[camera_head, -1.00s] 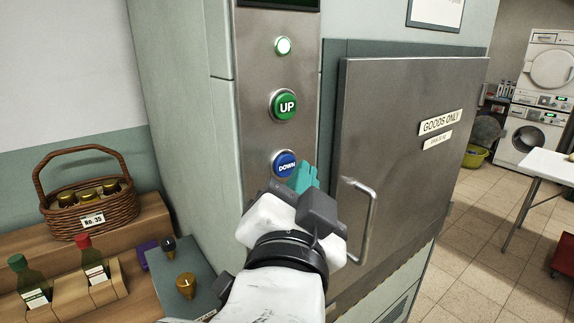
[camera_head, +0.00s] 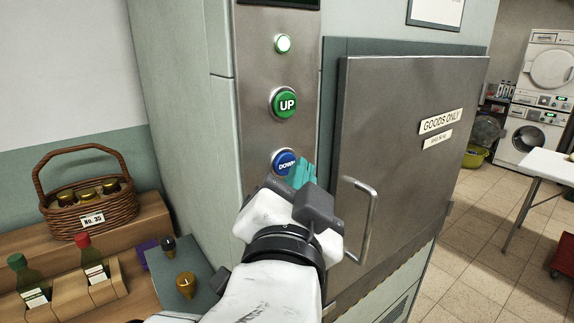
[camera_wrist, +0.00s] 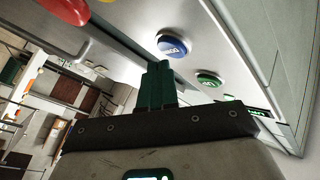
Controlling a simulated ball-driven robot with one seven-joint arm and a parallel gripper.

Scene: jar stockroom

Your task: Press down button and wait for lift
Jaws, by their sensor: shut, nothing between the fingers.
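The blue DOWN button (camera_head: 284,162) sits on the steel lift panel (camera_head: 256,65), below the green UP button (camera_head: 284,104). My gripper (camera_head: 303,172) is shut and empty, with its teal fingers just right of the DOWN button and covering part of its lower right. In the wrist view the fingers (camera_wrist: 157,68) point toward the DOWN button (camera_wrist: 172,45), with the UP button (camera_wrist: 208,79) to the right. Whether the fingertips touch the button I cannot tell. The lift door (camera_head: 400,140), marked GOODS ONLY, is closed.
The door handle (camera_head: 364,222) sticks out just right of my gripper. A wooden stand at lower left holds a wicker basket (camera_head: 88,205) and bottles (camera_head: 92,262). A white table (camera_head: 548,166) and washing machines (camera_head: 540,125) stand at right. Tiled floor (camera_head: 480,270) is open between.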

